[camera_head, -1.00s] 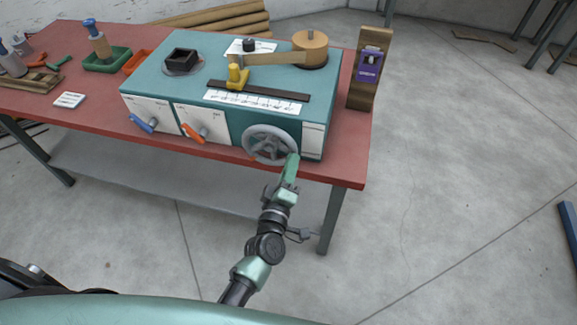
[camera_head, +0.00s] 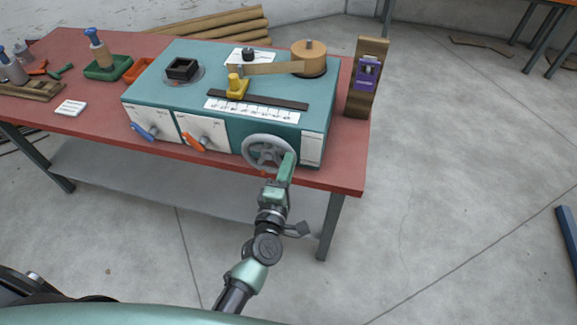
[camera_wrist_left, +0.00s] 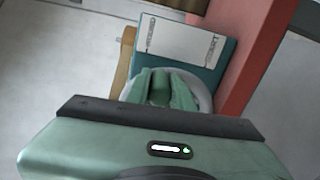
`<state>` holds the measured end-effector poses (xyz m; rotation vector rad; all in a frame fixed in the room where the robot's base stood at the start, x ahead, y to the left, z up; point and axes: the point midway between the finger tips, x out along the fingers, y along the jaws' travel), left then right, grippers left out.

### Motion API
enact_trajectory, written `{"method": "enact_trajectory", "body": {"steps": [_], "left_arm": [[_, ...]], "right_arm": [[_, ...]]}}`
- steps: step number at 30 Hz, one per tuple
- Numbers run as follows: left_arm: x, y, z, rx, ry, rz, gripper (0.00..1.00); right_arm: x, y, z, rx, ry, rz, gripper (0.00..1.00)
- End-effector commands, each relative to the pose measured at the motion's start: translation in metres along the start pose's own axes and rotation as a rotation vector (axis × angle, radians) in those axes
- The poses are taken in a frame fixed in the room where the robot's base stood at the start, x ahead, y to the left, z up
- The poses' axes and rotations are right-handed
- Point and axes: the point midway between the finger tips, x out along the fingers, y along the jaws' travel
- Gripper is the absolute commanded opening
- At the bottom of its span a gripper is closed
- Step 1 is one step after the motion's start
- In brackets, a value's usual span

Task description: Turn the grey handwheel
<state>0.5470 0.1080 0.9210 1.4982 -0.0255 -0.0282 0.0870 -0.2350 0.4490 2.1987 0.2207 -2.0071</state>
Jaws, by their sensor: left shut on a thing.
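The grey handwheel (camera_head: 250,143) is on the front face of the teal winder box (camera_head: 150,92), near its right end. My left gripper (camera_head: 289,160) reaches up from below and is shut at the right side of the wheel rim. In the left wrist view, the gripper fingers (camera_wrist_left: 161,88) close around a green rounded piece, probably the wheel's handle. Part of the grey rim (camera_wrist_left: 205,93) shows behind them. The fingers hide the exact contact. My right gripper is out of view.
The box stands on a red workbench (camera_head: 349,172). Blue (camera_head: 144,131) and orange (camera_head: 194,141) levers stick out left of the wheel. A wooden post with a purple device (camera_head: 367,72) stands right of the box.

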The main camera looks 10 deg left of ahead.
Motion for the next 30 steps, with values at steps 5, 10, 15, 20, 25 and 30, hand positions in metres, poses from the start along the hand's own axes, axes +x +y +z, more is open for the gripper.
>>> {"method": "enact_trajectory", "body": {"steps": [5,10,15,20,25,30], "left_arm": [[0.000,0.000,0.000,-0.001,0.000,-0.001,0.00],[0.000,0.000,0.000,0.000,0.000,-0.001,0.31],[0.000,0.000,0.000,0.001,0.000,0.000,0.44],[0.000,0.000,0.000,0.001,0.000,0.000,0.44],[-0.013,-0.003,0.000,0.001,0.000,-0.002,0.44],[-0.043,-0.004,-0.001,0.002,0.000,-0.003,0.44]], "right_arm": [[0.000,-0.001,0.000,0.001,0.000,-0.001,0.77],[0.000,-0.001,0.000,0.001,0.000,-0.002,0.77],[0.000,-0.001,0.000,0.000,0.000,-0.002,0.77],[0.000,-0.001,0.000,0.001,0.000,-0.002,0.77],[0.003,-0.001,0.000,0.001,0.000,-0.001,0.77],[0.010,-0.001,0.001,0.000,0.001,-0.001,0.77]]}}
